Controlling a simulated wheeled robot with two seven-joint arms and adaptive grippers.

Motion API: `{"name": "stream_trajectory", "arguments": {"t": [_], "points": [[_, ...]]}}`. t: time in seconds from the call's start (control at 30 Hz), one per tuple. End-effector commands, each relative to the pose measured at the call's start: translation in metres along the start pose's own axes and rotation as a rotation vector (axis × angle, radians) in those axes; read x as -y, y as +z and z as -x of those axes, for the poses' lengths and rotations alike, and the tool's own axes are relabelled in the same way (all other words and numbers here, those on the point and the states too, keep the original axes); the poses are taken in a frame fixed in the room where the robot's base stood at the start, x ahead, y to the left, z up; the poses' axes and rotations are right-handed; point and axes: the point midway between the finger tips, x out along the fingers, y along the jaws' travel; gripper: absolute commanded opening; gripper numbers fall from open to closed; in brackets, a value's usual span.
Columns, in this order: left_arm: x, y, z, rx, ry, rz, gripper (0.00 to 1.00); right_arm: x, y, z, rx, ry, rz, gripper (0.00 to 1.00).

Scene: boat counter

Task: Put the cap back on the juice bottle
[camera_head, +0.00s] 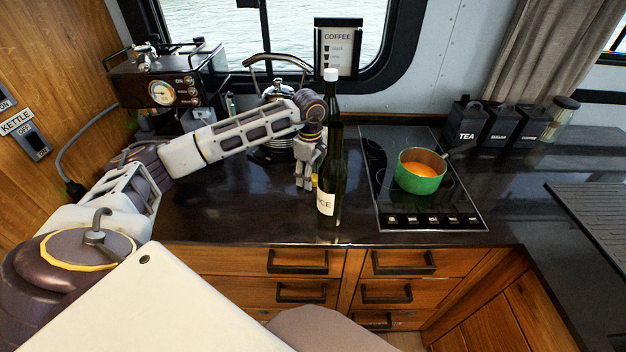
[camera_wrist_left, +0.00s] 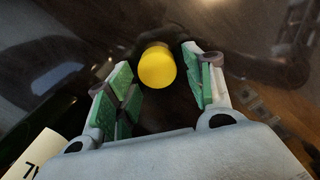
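A tall dark bottle (camera_head: 331,160) stands upright on the counter in the head view, with a white top and a pale label partly reading "ICE". Whether the white top is a cap or the bare mouth I cannot tell. A yellow cap (camera_wrist_left: 157,67) shows in the left wrist view between the fingertips; in the head view a bit of yellow (camera_head: 315,181) shows beside the bottle. My left gripper (camera_head: 304,178) points down just left of the bottle, close to the counter. It is open, with gaps between its green pads and the cap. My right gripper is not in view.
A green pot (camera_head: 416,180) with orange contents sits on the hob (camera_head: 385,205) to the right. Black canisters (camera_head: 467,125) stand at back right. The front left counter is clear.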

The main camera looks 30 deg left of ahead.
Motion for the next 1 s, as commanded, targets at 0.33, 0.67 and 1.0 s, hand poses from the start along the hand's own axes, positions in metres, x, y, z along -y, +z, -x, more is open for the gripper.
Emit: {"name": "stream_trajectory", "arguments": {"t": [0.33, 0.67, 1.0], "points": [[0.000, 0.000, 0.000, 0.000, 0.000, 0.000, 0.26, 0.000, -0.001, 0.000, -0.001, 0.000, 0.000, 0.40], [-0.001, 0.000, 0.007, 0.001, 0.002, 0.000, 0.26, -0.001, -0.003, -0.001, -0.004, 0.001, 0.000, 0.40], [-0.001, 0.000, 0.047, 0.000, 0.004, 0.000, 0.26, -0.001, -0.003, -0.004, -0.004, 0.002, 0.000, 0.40]]}}
